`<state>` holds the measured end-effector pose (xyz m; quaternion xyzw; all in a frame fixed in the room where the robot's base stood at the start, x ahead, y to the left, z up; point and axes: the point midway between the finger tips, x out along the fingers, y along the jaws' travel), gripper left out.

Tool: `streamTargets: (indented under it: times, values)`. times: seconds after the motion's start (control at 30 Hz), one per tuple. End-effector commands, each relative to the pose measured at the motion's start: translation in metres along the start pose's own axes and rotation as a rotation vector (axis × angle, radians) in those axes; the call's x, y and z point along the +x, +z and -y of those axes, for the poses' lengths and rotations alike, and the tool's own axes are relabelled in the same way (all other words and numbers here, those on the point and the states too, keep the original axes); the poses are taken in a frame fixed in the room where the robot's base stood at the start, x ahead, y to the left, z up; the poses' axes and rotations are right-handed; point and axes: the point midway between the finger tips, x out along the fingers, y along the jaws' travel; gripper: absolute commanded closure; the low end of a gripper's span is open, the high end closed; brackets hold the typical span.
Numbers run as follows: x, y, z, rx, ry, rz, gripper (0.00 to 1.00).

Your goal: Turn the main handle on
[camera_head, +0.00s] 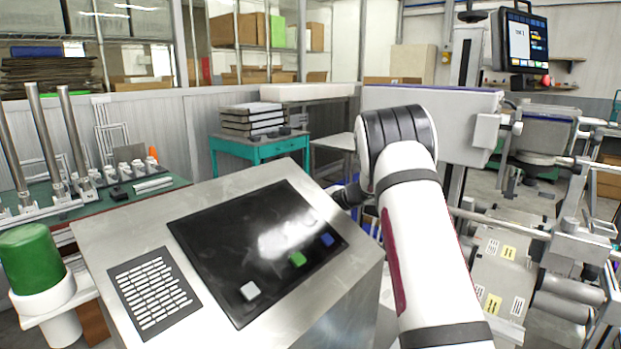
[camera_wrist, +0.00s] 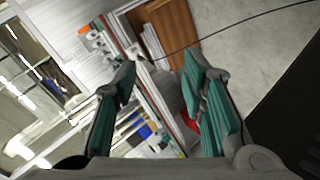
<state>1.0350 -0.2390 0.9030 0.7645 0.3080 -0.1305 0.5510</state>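I cannot make out the main handle for certain in either view. In the wrist view, a small red part (camera_wrist: 189,121) shows beside a grey rounded body (camera_wrist: 168,92), partly hidden by the right finger; I cannot tell whether it is the handle. My gripper (camera_wrist: 158,78) is open, with its teal-padded fingers spread apart and nothing held between them. In the head view my arm reaches beyond the metal console (camera_head: 225,200), and its gripper end is mostly hidden behind the console and arm.
The console carries a black panel (camera_head: 215,225) with white (camera_head: 250,291), green (camera_head: 297,259) and blue (camera_head: 327,240) buttons. A teal table (camera_head: 258,150) with stacked trays stands behind. Machinery with rollers (camera_head: 570,290) and a monitor (camera_head: 524,40) fill the right side. A green container (camera_head: 30,258) stands left.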

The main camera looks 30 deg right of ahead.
Motion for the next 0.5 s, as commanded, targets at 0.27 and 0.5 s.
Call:
streamTargets:
  times: [0.27,0.5]
  values:
    - [-0.023,-0.021,-0.044,0.054,0.094,0.059,0.62]
    - [-0.04,-0.03,-0.072,0.114,0.165,0.114,0.62]
